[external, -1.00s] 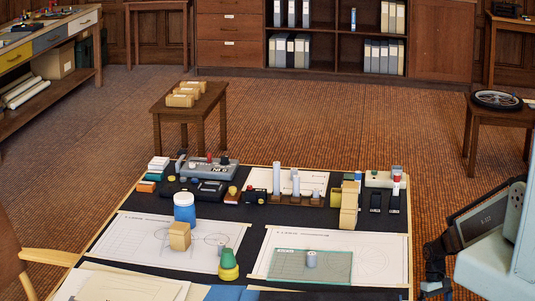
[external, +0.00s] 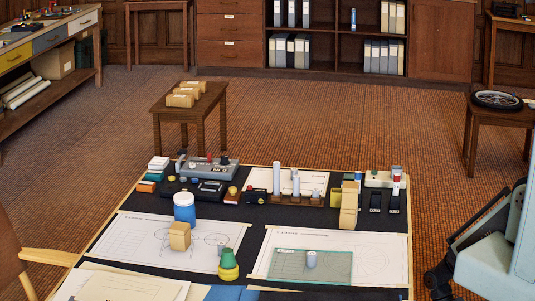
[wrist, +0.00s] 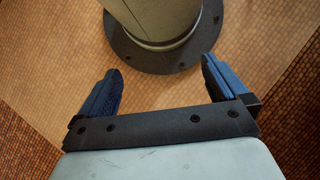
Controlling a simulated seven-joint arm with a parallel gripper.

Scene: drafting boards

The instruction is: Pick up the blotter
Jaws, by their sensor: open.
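I cannot tell for sure which piece on the drafting table is the blotter. On the left drawing sheet stand a tan block (external: 180,236), a blue jar with a white lid (external: 184,208) and a green-topped yellow piece (external: 228,265). In the wrist view my gripper (wrist: 162,68) is open and empty, over the floor and my own base.
A row of desk items, including a grey machine (external: 208,168), pale upright cylinders (external: 277,178) and a tall tan piece (external: 349,205), lines the table's back. Papers (external: 125,284) lie at the front left. A stool with boxes (external: 188,104) stands behind.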

